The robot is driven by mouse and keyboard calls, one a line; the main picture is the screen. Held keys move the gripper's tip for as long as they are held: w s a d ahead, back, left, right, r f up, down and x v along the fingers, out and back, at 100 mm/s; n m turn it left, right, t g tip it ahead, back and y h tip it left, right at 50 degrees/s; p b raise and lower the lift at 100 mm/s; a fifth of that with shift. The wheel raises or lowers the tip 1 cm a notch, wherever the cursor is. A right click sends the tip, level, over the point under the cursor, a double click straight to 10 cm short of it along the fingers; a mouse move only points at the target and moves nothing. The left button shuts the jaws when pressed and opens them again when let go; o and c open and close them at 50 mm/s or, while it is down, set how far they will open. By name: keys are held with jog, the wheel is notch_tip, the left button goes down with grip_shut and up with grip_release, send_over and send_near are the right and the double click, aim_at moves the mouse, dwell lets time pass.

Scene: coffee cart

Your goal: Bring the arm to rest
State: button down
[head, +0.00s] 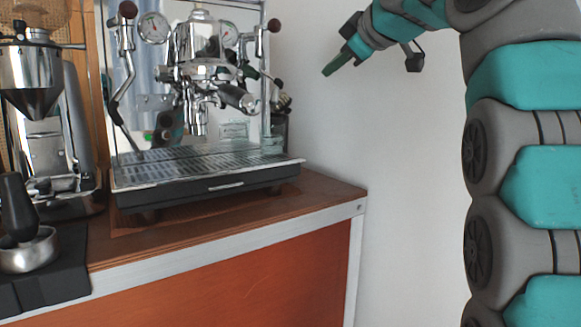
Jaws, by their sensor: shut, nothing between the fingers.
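My gripper (331,69) shows at the top right of the head view, at the end of my teal and grey arm. Its fingers are shut and empty, pointing down and to the left. It is in the air in front of the white wall, to the right of the espresso machine (207,62), and appears apart from it. My arm links run down the right side of the picture.
The espresso machine stands on the wooden cart top (318,190), which has a metal edge. A grinder (40,110) stands left. A tamper (18,207) and metal cup (30,252) sit on a black mat (66,283). Space between cart and arm looks clear.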

jog(key=s+d+f+m+g+h, duration=0.1)
jog(key=s+f+m+g, duration=0.2)
jog(key=f, duration=0.7)
jog(key=s+d+f+m+g+h, duration=0.1)
jog(key=s+f+m+g, duration=0.3)
jog(key=f, duration=0.7)
jog(key=s+d+f+m+h, duration=0.1)
jog(key=s+f+m, duration=0.1)
jog(key=s+f, duration=0.6)
jog(key=s+d+f+m+g+h, duration=0.1)
jog(key=s+d+f+m+g, duration=0.1)
jog(key=s+f, duration=1.1)
jog(key=s+d+f+m+g+h, duration=0.1)
jog(key=s+f+g, duration=0.4)
jog(key=s+f, duration=0.8)
jog(key=shift+s+d+f+m+h, duration=0.3)
jog(key=shift+d+m, duration=0.1)
jog(key=shift+m, duration=0.4)
